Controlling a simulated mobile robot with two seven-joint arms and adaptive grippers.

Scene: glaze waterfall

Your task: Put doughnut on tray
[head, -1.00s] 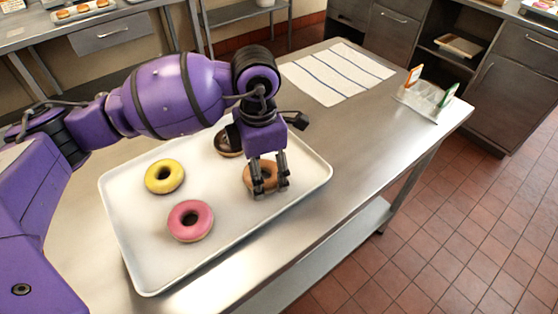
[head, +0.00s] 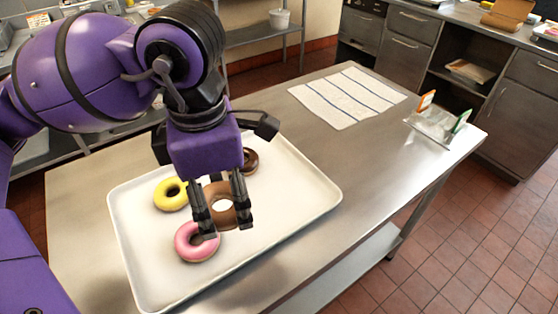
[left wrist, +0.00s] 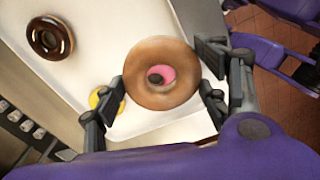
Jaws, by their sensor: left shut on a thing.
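My left gripper (head: 222,218) is shut on a plain brown doughnut (head: 216,191), with a finger at either side of its outer edge. The doughnut is up off the white tray (head: 150,283) and also shows between the fingers in the left wrist view (left wrist: 165,55). A pink doughnut (head: 192,250) and a yellow doughnut (head: 167,200) lie on the left part of the tray. A chocolate doughnut (head: 251,160) lies towards the back, partly hidden by my gripper. My right gripper is not in view.
The tray lies on a steel table (head: 345,150). A striped white cloth (head: 348,97) lies flat at the back, and a clear holder with cards (head: 437,125) stands at the far right corner. The tray's right part is bare.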

